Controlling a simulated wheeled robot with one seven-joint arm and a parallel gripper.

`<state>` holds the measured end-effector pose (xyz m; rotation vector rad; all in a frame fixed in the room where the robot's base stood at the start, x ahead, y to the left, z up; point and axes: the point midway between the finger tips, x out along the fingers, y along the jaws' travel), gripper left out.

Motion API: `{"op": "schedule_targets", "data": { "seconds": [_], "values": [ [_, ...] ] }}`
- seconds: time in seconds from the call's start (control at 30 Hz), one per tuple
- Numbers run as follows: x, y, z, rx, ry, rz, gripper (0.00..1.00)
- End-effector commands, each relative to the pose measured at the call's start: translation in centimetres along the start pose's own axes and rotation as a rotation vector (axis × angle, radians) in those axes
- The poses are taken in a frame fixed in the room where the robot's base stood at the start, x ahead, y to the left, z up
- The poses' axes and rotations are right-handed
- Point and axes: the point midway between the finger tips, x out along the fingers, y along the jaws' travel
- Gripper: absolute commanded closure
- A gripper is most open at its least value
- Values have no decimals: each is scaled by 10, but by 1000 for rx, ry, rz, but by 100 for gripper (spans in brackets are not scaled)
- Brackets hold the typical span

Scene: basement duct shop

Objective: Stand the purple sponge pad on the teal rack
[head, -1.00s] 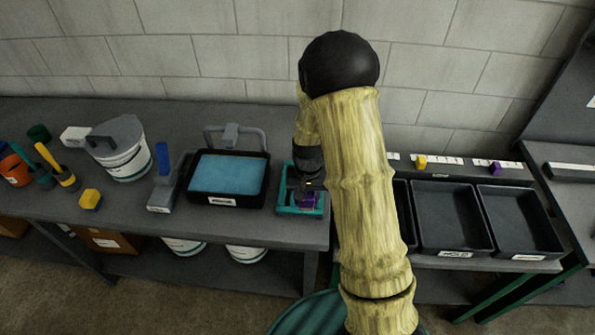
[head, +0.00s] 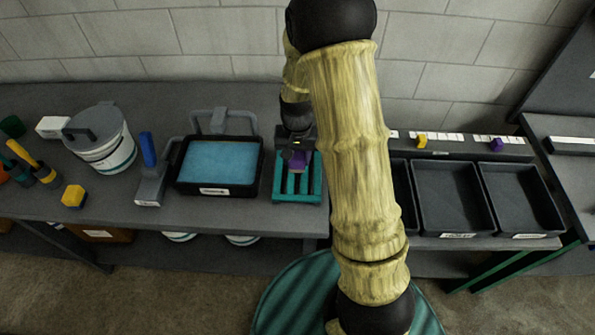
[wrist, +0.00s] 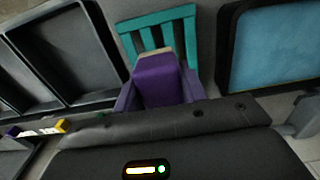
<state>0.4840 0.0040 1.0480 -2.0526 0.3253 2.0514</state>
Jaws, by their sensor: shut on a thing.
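The purple sponge pad (head: 299,161) is held in my gripper (head: 297,154), over the back part of the teal rack (head: 313,190). In the wrist view the pad (wrist: 162,82) sits between the two fingers of my gripper (wrist: 158,92), with a tan strip along its far edge. The slatted teal rack (wrist: 185,26) shows just beyond it. My gripper is shut on the pad. I cannot tell whether the pad touches the rack; its lower end is hidden in the head view.
A black tray with a blue pad (head: 222,170) stands left of the rack. A grey tool with a blue handle (head: 148,150), a lidded white bucket (head: 103,143) and a yellow block (head: 73,196) are farther left. Black bins (head: 453,200) stand to the right.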

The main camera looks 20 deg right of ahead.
Motion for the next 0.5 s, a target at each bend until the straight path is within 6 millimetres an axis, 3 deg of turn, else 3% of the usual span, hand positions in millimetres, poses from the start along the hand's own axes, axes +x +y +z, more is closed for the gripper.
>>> {"op": "schedule_targets", "data": {
  "seconds": [0.3, 0.5],
  "values": [
    [45, 0, 1, -1, -4, 1, 77],
    [50, 0, 0, -1, 0, 0, 77]
  ]
}}
